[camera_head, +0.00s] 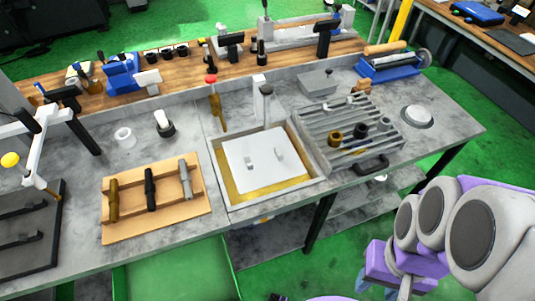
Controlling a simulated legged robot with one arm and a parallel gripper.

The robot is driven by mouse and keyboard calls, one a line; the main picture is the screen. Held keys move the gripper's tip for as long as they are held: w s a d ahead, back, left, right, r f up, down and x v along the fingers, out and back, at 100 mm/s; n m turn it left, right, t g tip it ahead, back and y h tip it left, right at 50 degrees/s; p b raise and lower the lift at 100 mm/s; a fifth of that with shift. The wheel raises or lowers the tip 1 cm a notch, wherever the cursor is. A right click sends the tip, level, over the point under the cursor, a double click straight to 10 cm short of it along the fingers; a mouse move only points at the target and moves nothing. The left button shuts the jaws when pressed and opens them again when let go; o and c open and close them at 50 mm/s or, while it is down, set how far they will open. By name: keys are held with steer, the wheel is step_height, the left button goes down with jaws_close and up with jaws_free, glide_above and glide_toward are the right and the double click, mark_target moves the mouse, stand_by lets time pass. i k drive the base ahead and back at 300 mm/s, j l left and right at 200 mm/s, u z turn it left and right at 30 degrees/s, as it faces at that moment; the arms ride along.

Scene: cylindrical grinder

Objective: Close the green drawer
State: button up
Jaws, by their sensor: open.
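The green drawer (172,272) juts out below the front of the grey workbench at bottom left. I look into it from above; its near part is cut off by the frame, and its visible inside looks empty. My purple and grey arm fills the lower right corner. Only a small dark part of my gripper (278,297) shows at the bottom edge, right of the drawer and apart from it. The jaws are open, with most of the gripper out of frame. Nothing is seen in them.
The bench (80,265) holds a wooden tray (205,222) with several tools, a square basin (222,187), a slotted rack (318,107) and a black handle (372,165). A bench leg (318,222) and lower shelves stand right of the drawer. Green floor (285,270) is open in front.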

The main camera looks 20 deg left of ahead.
mark_target(203, 270)
steer(key=k+j+u, duration=0.2)
steer(key=k, duration=0.35)
steer(key=u, duration=0.9)
steer(key=l+u, duration=0.1)
steer(key=u, duration=2.15)
steer(key=k+u, duration=0.1)
steer(key=u, duration=0.35)
steer(key=k+u, duration=0.3)
